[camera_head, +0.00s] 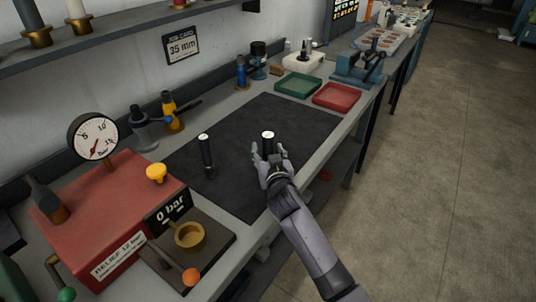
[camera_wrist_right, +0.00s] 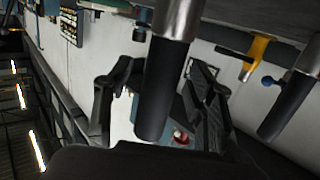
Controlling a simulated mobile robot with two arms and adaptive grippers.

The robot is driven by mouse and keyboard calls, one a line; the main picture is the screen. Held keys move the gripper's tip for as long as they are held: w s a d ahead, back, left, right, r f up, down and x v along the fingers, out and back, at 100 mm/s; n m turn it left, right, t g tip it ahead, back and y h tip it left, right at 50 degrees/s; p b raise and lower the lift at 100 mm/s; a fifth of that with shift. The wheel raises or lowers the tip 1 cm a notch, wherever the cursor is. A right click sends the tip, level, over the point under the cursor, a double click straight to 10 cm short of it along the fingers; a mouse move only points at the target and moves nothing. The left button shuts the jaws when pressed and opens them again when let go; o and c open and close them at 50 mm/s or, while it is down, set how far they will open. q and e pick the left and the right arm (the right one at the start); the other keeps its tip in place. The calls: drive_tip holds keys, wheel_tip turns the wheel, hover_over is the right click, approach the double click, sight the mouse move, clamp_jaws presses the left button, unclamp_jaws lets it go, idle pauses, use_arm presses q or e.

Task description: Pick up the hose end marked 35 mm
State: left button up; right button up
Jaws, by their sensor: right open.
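Two black hose ends stand upright on the dark mat (camera_head: 250,180). One hose end (camera_head: 206,150) stands at the mat's left part, apart from my gripper. The other hose end (camera_head: 268,136) stands at my right gripper (camera_head: 268,154), its pale top showing above the fingers. In the right wrist view this black hose end (camera_wrist_right: 157,95) with its metal collar lies between the open fingers of my right gripper (camera_wrist_right: 160,95). The farther hose end (camera_wrist_right: 285,105) shows at the right there. I cannot read a size mark on either. My left gripper is not in view.
A wall card (camera_head: 181,45) reads 35 mm. A red box with a gauge (camera_head: 93,137) and a 0 bar sign (camera_head: 174,210) stands front left. Green (camera_head: 298,85) and red (camera_head: 336,97) trays lie behind the mat. The mat's middle is clear.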

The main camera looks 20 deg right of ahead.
drive_tip(key=shift+w, duration=0.15)
drive_tip(key=shift+c, duration=0.6)
clamp_jaws()
